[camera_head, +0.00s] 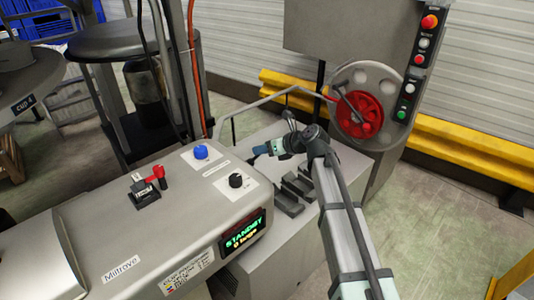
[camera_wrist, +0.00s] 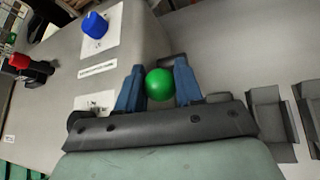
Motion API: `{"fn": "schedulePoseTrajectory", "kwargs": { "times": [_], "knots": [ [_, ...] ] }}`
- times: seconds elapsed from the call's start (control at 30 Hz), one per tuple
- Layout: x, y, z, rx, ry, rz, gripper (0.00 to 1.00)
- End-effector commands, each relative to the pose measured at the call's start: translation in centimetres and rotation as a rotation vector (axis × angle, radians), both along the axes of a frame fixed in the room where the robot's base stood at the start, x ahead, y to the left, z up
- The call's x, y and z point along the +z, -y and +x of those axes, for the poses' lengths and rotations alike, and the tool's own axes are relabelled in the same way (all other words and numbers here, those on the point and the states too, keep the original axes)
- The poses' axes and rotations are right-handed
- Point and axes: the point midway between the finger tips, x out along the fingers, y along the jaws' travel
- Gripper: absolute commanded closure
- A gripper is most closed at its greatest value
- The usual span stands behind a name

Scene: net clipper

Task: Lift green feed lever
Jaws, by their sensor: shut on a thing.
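The green ball knob of the feed lever (camera_wrist: 159,84) sits between the two blue fingers of my gripper (camera_wrist: 160,86) in the wrist view. The fingers are shut on it, one on each side. The rest of the lever is hidden behind the knob and the gripper. In the head view my gripper (camera_head: 258,151) is beside the right edge of the grey machine housing, near the blue knob. The green knob does not show clearly there.
The grey housing carries a blue knob (camera_head: 201,152), a black knob (camera_head: 236,181), a red-handled switch (camera_head: 157,174) and a lit display (camera_head: 242,232). Black pedal-like blocks (camera_head: 290,203) lie right of it. A red wheel (camera_head: 359,116) stands behind my arm.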

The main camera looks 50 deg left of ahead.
Motion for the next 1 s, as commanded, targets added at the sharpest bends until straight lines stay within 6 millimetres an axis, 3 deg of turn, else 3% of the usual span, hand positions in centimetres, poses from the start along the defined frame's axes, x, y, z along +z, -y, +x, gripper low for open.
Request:
{"fn": "schedulePoseTrajectory", "kwargs": {
  "times": [0.57,0.6,0.83,1.0],
  "knots": [
    [0.4,-0.6,0.08,-0.003,-0.001,0.006,1.0],
    [0.4,-0.6,0.08,-0.003,-0.001,0.006,0.62],
    [0.3,-0.49,0.05,-0.002,0.0,0.004,0.41],
    [0.27,-0.43,0.04,-0.001,0.0,0.002,0.41]
  ]
}}
